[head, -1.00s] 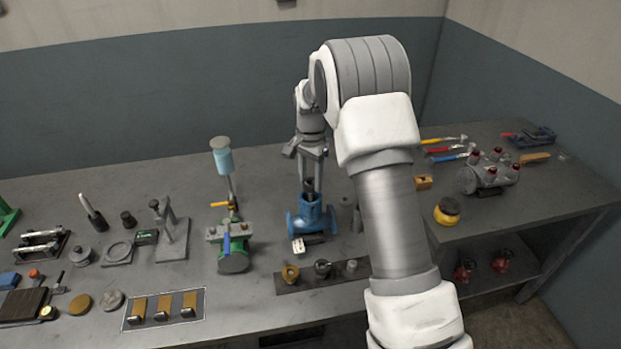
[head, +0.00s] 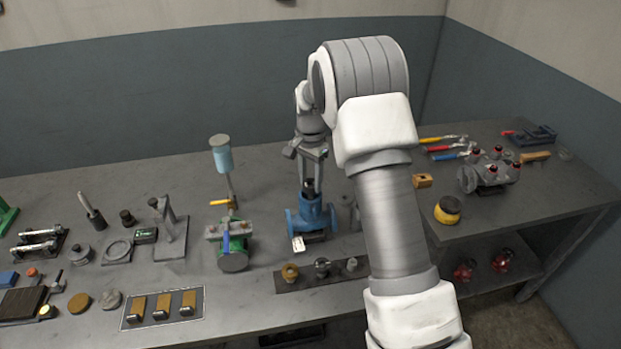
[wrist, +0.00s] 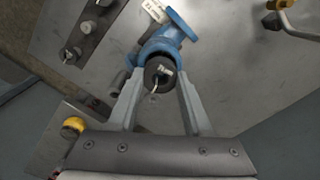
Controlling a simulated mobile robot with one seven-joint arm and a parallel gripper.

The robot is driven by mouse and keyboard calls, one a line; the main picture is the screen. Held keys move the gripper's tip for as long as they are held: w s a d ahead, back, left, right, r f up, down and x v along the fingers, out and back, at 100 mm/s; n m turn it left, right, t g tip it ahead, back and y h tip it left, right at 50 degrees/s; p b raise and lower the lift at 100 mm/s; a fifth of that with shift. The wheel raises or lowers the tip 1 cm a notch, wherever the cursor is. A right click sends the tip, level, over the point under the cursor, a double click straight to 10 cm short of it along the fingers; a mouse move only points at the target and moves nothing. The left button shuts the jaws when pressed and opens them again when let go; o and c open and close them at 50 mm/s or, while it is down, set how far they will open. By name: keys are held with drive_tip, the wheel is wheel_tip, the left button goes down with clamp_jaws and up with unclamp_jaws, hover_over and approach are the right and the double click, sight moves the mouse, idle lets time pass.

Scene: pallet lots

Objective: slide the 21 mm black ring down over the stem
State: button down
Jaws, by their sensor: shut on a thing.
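The blue valve body (head: 312,218) stands on the bench, and it also shows in the wrist view (wrist: 176,32). A thin bright stem (wrist: 166,72) shows at the middle of its near opening in the wrist view. The black ring (wrist: 151,72) is between my fingertips and appears around the stem, at the top of the blue body. How far down it sits cannot be told. My gripper (head: 311,178) points down over the valve and is shut on the black ring; its fingers also show in the wrist view (wrist: 159,76). In the head view the ring is small and dark.
A dark strip (head: 325,281) with several small fittings lies in front of the valve. A green valve (head: 233,260) stands to the left and a grey cone-shaped part (head: 345,212) close to the right. A yellow-topped round part (head: 447,209) is further right. Bench behind the valve is clear.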

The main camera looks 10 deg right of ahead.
drive_tip(key=shift+f+b, duration=0.5)
drive_tip(key=shift+f, duration=0.35)
unclamp_jaws()
idle(0.3)
drive_tip(key=shift+r, duration=0.1)
idle(0.3)
drive_tip(key=shift+r+p, duration=2.15)
drive_tip(key=shift+r, duration=1.3)
